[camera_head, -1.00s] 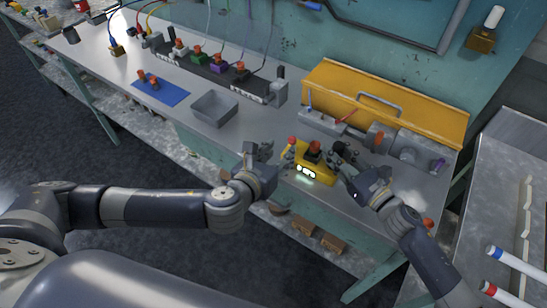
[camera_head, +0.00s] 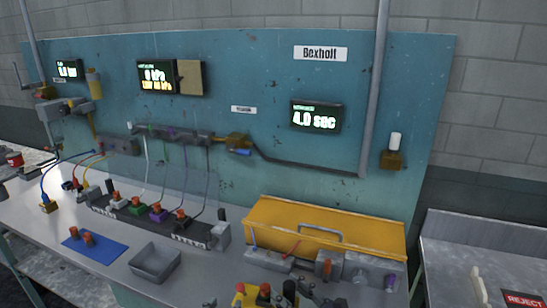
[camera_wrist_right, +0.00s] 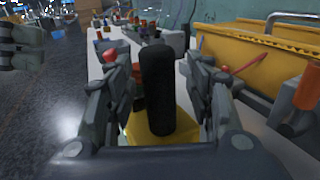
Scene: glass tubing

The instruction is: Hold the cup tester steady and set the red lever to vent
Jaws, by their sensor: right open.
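The yellow cup tester (camera_head: 240,299) is cut by the bottom edge of the head view, with red-orange tops above it. In the right wrist view its yellow body (camera_wrist_right: 143,142) lies behind an upright black cylinder (camera_wrist_right: 158,92). My right gripper (camera_wrist_right: 160,72) is open, one finger on each side of the cylinder; contact is unclear. A red knob (camera_wrist_right: 108,56) shows by the left finger. A red lever (camera_head: 293,247) lies on the grey fixture behind the tester. My left gripper (camera_head: 209,303) barely shows at the bottom edge; its fingers are hidden.
A yellow cover (camera_head: 325,228) with a handle stands behind the grey fixture (camera_head: 268,260). A grey tray (camera_head: 155,263) and a blue mat (camera_head: 90,250) lie to the left. Displays hang on the teal panel (camera_head: 270,85). A side table (camera_head: 470,245) stands right.

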